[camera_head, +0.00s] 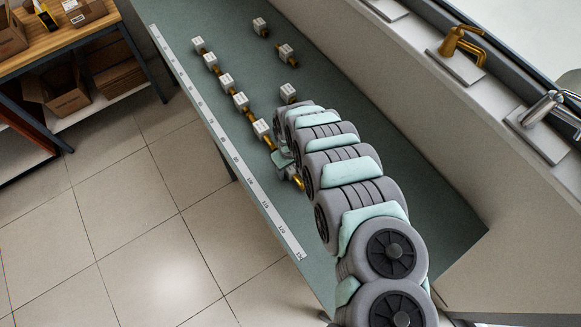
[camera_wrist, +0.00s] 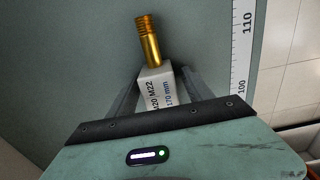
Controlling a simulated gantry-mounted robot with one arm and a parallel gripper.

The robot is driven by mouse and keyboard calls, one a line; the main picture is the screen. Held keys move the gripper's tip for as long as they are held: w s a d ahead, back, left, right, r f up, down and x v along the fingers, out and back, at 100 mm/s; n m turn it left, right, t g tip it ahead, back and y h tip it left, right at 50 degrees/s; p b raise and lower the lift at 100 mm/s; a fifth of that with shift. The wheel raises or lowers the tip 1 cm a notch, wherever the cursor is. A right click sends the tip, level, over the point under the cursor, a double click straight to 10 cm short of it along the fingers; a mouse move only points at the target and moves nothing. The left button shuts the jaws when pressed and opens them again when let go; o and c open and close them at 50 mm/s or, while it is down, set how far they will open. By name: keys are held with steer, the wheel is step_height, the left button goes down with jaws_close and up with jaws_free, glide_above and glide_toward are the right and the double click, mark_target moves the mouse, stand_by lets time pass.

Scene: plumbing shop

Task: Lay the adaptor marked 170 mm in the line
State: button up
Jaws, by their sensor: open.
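The adaptor marked 170 mm shows in the wrist view as a brass threaded piece (camera_wrist: 149,42) with a white block (camera_wrist: 156,77) that also reads M20 M22. My gripper (camera_wrist: 158,82) is open, with one finger on each side of the white block; I cannot tell whether they touch it. In the head view this adaptor's brass end (camera_head: 298,183) shows beside my gripper (camera_head: 285,165), and its block is hidden. The line is a row of adaptors with white blocks along the ruler, from the far one (camera_head: 198,43) to the nearest visible block (camera_head: 262,128).
A ruler strip (camera_head: 238,160) runs along the green bench's (camera_head: 335,98) left edge. Three adaptors lie apart from the row: one far (camera_head: 260,26), one middle (camera_head: 286,51), one close to my arm (camera_head: 288,92). Taps (camera_head: 462,45) stand on the right ledge.

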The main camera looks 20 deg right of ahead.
step_height(320, 180, up, 12)
steer(key=shift+r+p, duration=0.15)
steer(key=shift+p, duration=0.45)
